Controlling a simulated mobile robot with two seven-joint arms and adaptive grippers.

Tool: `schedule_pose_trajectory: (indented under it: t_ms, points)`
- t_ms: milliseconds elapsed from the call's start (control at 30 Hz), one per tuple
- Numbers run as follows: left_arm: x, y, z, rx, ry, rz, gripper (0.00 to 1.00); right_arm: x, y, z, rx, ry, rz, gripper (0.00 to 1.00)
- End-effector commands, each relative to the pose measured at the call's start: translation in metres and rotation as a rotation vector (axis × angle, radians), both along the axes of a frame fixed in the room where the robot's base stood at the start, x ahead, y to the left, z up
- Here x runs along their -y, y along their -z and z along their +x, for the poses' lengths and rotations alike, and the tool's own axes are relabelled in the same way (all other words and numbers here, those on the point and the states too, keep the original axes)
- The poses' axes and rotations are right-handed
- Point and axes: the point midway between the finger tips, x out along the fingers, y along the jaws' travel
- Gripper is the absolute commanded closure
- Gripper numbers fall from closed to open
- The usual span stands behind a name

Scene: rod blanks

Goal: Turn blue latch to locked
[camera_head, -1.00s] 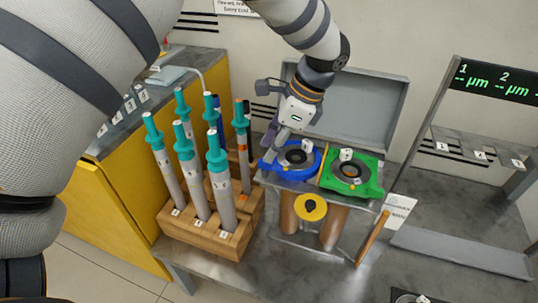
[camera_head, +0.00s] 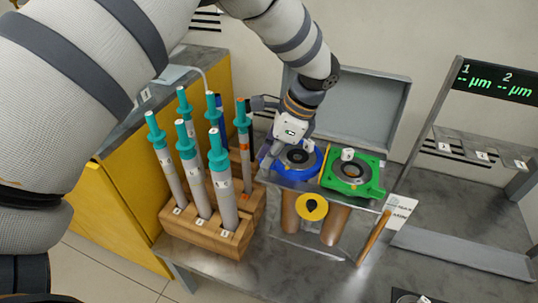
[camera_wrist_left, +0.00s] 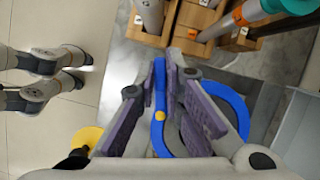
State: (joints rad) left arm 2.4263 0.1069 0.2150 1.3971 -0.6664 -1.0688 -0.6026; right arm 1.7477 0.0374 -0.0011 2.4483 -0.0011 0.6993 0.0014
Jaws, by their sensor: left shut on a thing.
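The blue latch (camera_head: 310,166) is a round blue ring around a dark centre, on the stand left of the green latch. It also shows in the left wrist view (camera_wrist_left: 232,98), partly hidden by the fingers. My left gripper (camera_head: 268,160) reaches down from above to the ring's left side. In the left wrist view, its purple-padded fingers (camera_wrist_left: 166,72) are closed around a blue part of the latch that carries a small yellow mark. The exact contact is partly hidden. My right gripper is in neither view.
The green latch (camera_head: 372,187) sits just right of the blue one, with a yellow knob (camera_head: 311,207) below. A wooden rack (camera_head: 212,240) of teal-topped rods stands close on the left. A grey open lid (camera_head: 370,100) stands behind.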

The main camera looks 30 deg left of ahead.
Motion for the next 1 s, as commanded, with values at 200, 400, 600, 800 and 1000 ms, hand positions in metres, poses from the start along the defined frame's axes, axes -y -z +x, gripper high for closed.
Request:
schedule_pose_trajectory:
  t_ms: [200,400,600,800,1000]
  points:
    - [-0.0006,0.0007,0.0012,0.000,-0.099,0.001,1.00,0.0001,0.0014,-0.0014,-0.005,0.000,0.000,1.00]
    - [-0.0012,0.0012,0.0019,0.001,-0.252,0.001,1.00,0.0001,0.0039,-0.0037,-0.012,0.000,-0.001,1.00]
    - [-0.0020,0.0011,0.0022,0.000,-0.401,0.001,1.00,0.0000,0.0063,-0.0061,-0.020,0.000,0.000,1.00]
    - [-0.0023,0.0008,0.0025,0.000,-0.521,0.001,1.00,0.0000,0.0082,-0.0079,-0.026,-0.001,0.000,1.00]
    - [-0.0023,0.0007,0.0025,0.000,-0.595,-0.001,1.00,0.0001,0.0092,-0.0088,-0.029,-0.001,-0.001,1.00]
